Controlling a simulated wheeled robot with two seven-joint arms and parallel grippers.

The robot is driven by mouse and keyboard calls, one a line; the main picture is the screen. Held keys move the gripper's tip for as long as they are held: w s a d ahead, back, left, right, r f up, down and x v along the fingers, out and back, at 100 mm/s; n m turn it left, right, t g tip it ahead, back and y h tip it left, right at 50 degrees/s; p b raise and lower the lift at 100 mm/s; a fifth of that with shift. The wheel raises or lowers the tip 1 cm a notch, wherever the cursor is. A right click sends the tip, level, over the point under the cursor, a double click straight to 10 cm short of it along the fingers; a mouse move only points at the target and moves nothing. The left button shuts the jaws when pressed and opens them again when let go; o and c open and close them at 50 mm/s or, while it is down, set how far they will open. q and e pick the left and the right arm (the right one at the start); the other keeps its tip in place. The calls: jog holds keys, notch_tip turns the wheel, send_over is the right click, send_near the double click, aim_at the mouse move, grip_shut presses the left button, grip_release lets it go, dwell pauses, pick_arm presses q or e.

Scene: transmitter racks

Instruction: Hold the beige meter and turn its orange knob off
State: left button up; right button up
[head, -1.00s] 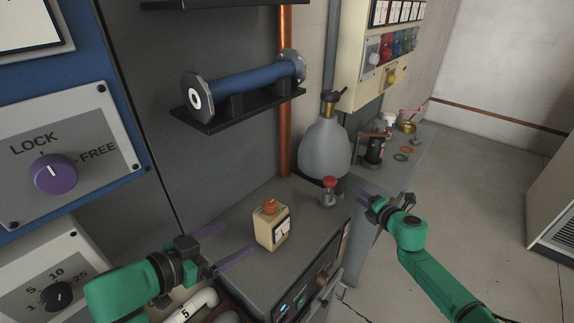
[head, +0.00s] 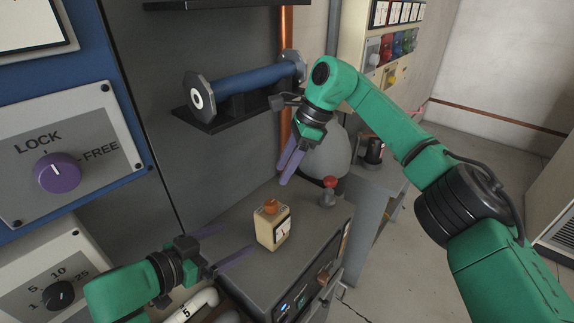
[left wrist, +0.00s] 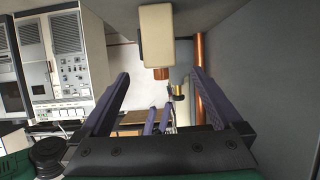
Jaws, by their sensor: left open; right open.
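The beige meter (head: 268,233) stands upright on the grey cabinet top, with a white dial on its front face and the orange knob (head: 270,206) on top. My left gripper (head: 236,246) is open, just left of the meter, its two purple fingers pointing at it but not closed on it. In the left wrist view the meter (left wrist: 157,36) hangs upside down between the open fingers, its orange knob (left wrist: 161,73) below it. My right gripper (head: 290,166) is above and behind the meter, pointing down, its fingers apart by a small gap.
A red-topped valve (head: 328,190) stands right of the meter on the cabinet top (head: 315,222). A blue cylinder (head: 243,83) rests on a wall shelf above. A grey flask (head: 327,155) is partly hidden behind my right arm. A copper pipe (head: 287,40) runs up the wall.

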aim_at(272, 220)
pick_arm(q)
jog(key=x, duration=1.5)
jog(key=shift+s+d, duration=0.1)
jog(key=shift+s, duration=0.05)
grip_shut()
